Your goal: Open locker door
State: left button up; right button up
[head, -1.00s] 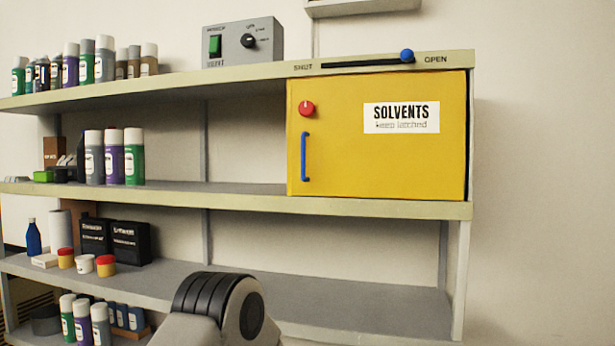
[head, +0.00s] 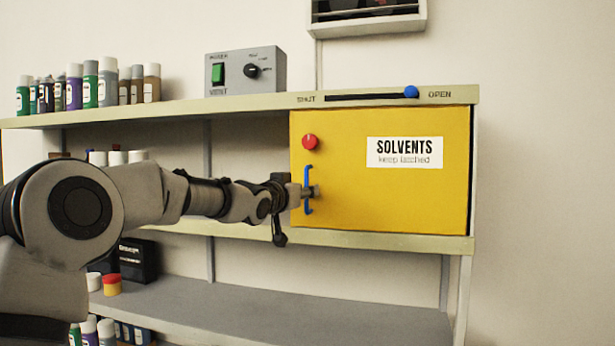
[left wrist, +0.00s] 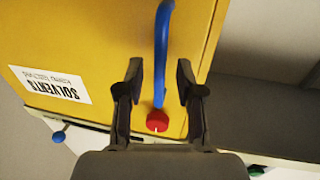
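The yellow locker door (head: 400,200) is shut and carries a "SOLVENTS keep latched" label (head: 405,152). Its blue vertical handle (head: 308,174) is near the left edge, below a red knob (head: 310,142). My left gripper (head: 310,191) is at the handle in the head view and hides part of it. In the left wrist view the left gripper (left wrist: 160,75) is open, its fingers apart on either side of the blue handle (left wrist: 163,40), with gaps showing. The red knob (left wrist: 157,121) shows between the fingers. My right gripper is out of view.
A blue slider knob (head: 411,91) sits at the OPEN end of its slot above the door. A grey switch box (head: 245,70) and several spray cans (head: 90,84) stand on the top shelf. The lower shelf (head: 330,305) is mostly clear.

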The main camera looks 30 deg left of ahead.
pick_arm(q)
jog(key=shift+w+a+r+p, duration=0.1)
jog(key=shift+w+p, duration=0.1)
jog(key=shift+w, duration=0.2)
jog(key=shift+w+r+p, duration=0.1)
jog(key=shift+w+p, duration=0.05)
jog(key=shift+w, duration=0.2)
jog(key=shift+s, duration=0.15)
jog(key=shift+f, duration=0.1)
grip_shut()
